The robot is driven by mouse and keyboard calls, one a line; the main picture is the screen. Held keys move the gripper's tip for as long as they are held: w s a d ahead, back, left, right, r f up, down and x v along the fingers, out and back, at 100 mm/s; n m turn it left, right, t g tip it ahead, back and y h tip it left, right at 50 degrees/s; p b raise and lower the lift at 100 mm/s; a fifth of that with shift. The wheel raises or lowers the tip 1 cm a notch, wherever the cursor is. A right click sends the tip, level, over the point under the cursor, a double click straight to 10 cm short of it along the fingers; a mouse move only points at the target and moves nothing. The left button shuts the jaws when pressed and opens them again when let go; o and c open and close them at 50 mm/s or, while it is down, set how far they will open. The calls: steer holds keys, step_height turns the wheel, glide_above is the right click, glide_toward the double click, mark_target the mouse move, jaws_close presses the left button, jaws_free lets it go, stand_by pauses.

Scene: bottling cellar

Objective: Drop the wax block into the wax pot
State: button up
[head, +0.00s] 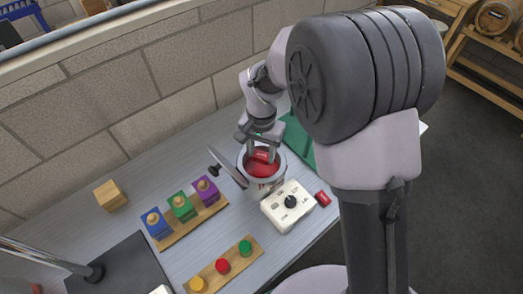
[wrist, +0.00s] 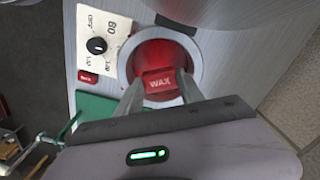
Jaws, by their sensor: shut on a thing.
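The wax pot (head: 281,172) is a round grey vessel with red wax inside. Its open lid (head: 228,167) with a dark knob is tilted up on its left side. My gripper (head: 262,152) is shut on a red wax block (head: 261,155), over the pot's mouth and within its rim. In the wrist view the block (wrist: 160,82), marked WAX, sits between my fingertips (wrist: 157,90), with the pot's rim (wrist: 196,58) around it. I cannot tell how far the block is above the wax surface.
A white control box (head: 276,208) with a black dial stands by the pot. A small red block (head: 323,198) lies beside it. A rack (head: 200,218) of blue, green and purple blocks and a board (head: 222,280) with coloured round pieces are nearby. A brick wall (head: 120,80) stands behind.

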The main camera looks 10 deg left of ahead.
steer(key=o, duration=1.4)
step_height(320, 180, up, 18)
steer(key=p, duration=0.4)
steer(key=shift+f+p, duration=0.25)
steer(key=shift+p, duration=0.05)
steer(key=s+d+m+t+y+b, duration=0.1)
steer(key=s+d+t+y+b, duration=0.15)
steer(key=s+d+b, duration=0.9)
steer(key=s+d+f+m+t+b, duration=0.1)
steer(key=s+d+f+t+b, duration=0.1)
steer(key=s+d+f, duration=0.3)
steer(key=shift+s+d+f+t, duration=0.25)
steer(key=shift+s+d+t, duration=0.3)
steer(key=shift+s, duration=0.4)
